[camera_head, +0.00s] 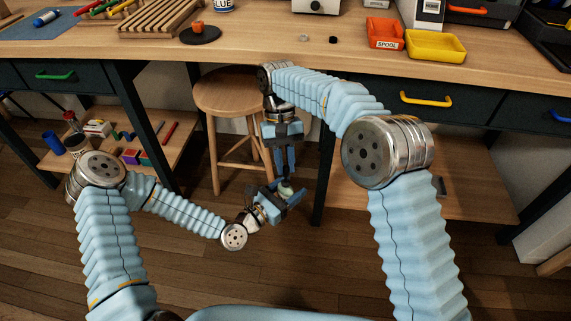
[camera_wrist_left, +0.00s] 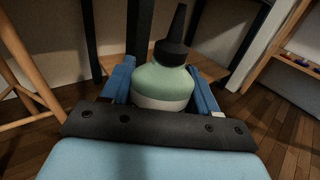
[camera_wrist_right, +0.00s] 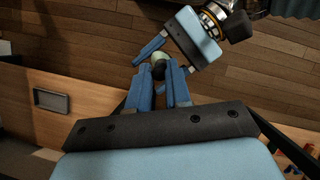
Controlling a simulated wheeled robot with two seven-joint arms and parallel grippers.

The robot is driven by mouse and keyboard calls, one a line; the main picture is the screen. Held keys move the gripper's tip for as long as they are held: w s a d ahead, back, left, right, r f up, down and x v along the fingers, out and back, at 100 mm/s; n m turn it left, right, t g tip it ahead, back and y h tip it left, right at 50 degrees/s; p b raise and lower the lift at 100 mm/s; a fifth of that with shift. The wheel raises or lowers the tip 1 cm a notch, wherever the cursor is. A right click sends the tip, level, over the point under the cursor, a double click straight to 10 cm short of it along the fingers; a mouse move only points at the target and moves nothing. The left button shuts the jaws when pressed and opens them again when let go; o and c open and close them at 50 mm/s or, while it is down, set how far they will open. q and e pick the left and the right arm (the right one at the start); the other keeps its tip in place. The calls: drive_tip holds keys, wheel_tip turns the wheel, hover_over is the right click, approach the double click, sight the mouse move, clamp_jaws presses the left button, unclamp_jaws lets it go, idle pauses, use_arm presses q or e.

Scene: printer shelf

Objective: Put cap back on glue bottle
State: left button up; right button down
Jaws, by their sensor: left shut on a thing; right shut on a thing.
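The pale green glue bottle (camera_wrist_left: 163,86) stands between the fingers of my left gripper (camera_head: 284,193), which is shut on its body. Its black conical top (camera_wrist_left: 174,38) points up in the left wrist view; I cannot tell cap from nozzle there. My right gripper (camera_head: 285,170) points down directly above the bottle, its fingers shut on a small dark piece, seemingly the cap (camera_wrist_right: 158,72). In the right wrist view the green bottle (camera_wrist_right: 161,57) shows just beyond the fingertips. Whether the cap is seated is hidden by the fingers.
Both grippers are in front of the workbench (camera_head: 300,50), below its top, near a round wooden stool (camera_head: 229,92). A dark table leg (camera_head: 325,165) stands close by. On the bench are an orange tray (camera_head: 386,33), a yellow tray (camera_head: 436,46) and a blue-labelled glue pot (camera_head: 223,5).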

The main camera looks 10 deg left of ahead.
drive_tip(key=shift+f, duration=0.9)
drive_tip(key=shift+f, duration=0.6)
drive_tip(key=c, duration=1)
unclamp_jaws()
drive_tip(key=shift+v, duration=3.75)
